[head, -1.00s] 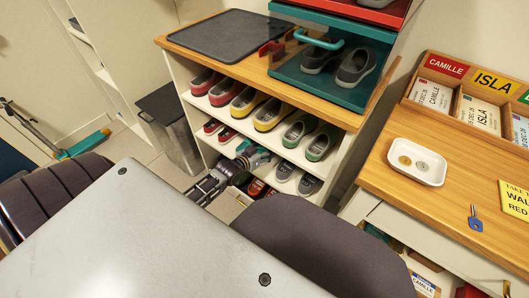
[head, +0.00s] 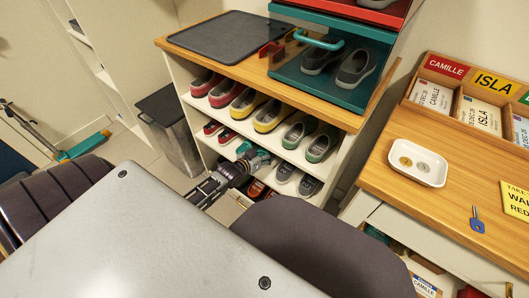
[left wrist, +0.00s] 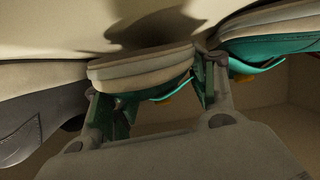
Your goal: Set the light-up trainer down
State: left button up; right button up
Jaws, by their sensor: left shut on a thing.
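The light-up trainer, teal with a pale thick sole (left wrist: 145,72), is between the fingers of my left gripper (left wrist: 158,105) in the left wrist view, which looks upside down. Its sole is at or very near the pale shelf surface; I cannot tell whether it touches. A second teal shoe (left wrist: 275,45) with a pale sole is beside it, past one finger. In the head view my left gripper (head: 244,166) reaches into the middle row of the shoe rack, and the held trainer is mostly hidden there. My right gripper is not in view.
The shoe rack (head: 345,115) holds red, yellow and green-grey pairs above. Small red shoes (head: 220,132) and grey shoes (head: 296,180) flank the gripper's place. Orange-brown shoes (head: 258,189) are below. A dark bin (head: 172,135) stands left of the rack, and a wooden-topped counter (head: 440,205) at right.

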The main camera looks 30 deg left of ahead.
pick_arm(q)
jog(key=shift+f, duration=0.1)
jog(key=o, duration=1.2)
jog(key=shift+r, duration=0.2)
